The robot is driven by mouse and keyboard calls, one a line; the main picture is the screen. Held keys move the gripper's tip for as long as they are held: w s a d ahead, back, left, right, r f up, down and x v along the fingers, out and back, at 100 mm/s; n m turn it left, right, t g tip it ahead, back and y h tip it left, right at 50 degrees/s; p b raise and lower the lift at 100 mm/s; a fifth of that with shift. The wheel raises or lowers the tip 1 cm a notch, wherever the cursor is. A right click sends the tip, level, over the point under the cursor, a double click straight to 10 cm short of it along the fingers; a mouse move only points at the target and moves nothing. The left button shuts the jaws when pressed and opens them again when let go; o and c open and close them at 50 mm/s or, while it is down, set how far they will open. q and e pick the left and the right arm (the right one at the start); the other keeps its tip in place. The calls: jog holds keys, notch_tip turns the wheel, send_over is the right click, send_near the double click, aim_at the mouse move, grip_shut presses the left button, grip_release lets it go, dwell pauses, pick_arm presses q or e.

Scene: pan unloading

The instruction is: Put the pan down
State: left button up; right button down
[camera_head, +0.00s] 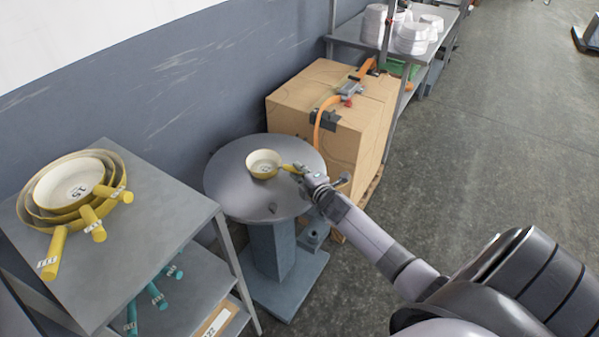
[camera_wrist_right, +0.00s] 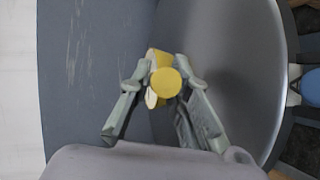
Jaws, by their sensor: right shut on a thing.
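A small pan (camera_head: 263,164) with a yellow outside and a cream inside is at the round grey table (camera_head: 235,199). I cannot tell whether its base touches the top. Its yellow handle points right, toward my right gripper (camera_head: 303,172). In the right wrist view my right gripper (camera_wrist_right: 164,75) is shut on the yellow handle (camera_wrist_right: 165,82), seen end-on. The pan's bowl is mostly hidden there behind the handle. My left gripper is not in view.
A grey shelf (camera_head: 165,200) at left holds several nested yellow pans (camera_head: 75,190), with teal handles below. A large cardboard box (camera_head: 340,100) with orange straps stands right behind the table. The table top around the pan is mostly bare.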

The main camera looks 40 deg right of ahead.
jog(key=c, duration=1.5)
grip_release()
jog(key=shift+f, duration=0.1)
jog(key=shift+s, duration=0.15)
jog(key=v, duration=1.2)
